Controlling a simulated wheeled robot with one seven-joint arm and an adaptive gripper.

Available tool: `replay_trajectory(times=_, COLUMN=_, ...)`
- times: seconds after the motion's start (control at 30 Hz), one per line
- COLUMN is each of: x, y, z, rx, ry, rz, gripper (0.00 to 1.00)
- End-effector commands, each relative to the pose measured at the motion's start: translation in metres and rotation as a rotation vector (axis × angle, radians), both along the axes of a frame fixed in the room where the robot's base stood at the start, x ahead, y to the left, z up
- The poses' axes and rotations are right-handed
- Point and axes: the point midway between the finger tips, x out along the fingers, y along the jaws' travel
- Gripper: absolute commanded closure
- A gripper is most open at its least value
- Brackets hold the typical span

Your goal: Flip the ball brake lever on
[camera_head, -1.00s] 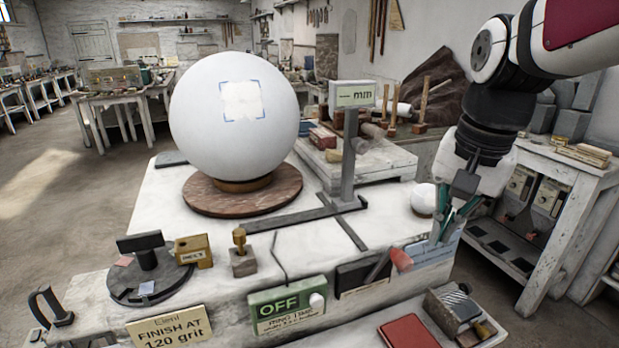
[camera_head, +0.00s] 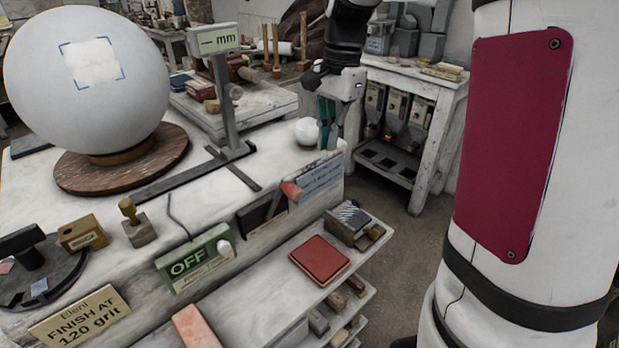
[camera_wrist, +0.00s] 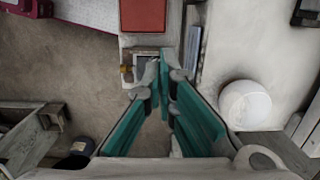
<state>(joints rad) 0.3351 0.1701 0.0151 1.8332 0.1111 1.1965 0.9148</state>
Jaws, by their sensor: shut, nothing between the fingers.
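A lever with a red tip (camera_head: 291,191) sticks up at a slant from a dark plate (camera_head: 258,212) on the bench's front face. No label on the red-tipped lever is readable. The big white ball (camera_head: 85,85) rests on a round wooden base (camera_head: 122,173) at left. My gripper (camera_head: 327,138) is shut and empty, pointing down at the bench's right front corner, apart from the lever. Its teal fingers (camera_wrist: 165,70) fill the middle of the wrist view.
A small white sphere (camera_head: 307,131) lies just left of my gripper. A blue sign (camera_head: 320,178) is on the bench edge below. A grey gauge post (camera_head: 225,100) stands mid-bench. A red pad (camera_head: 319,260) and a box of blocks (camera_head: 348,222) lie on the lower shelf.

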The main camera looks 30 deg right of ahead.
Motion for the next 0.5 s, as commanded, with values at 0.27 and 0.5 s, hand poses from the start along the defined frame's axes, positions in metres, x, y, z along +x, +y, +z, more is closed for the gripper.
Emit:
replay_trajectory(times=0.27, x=-0.001, y=0.001, z=-0.010, rx=0.001, ry=0.003, rz=0.002, gripper=1.00)
replay_trajectory(times=0.5, x=-0.003, y=0.006, z=-0.050, rx=0.001, ry=0.005, rz=0.002, gripper=1.00)
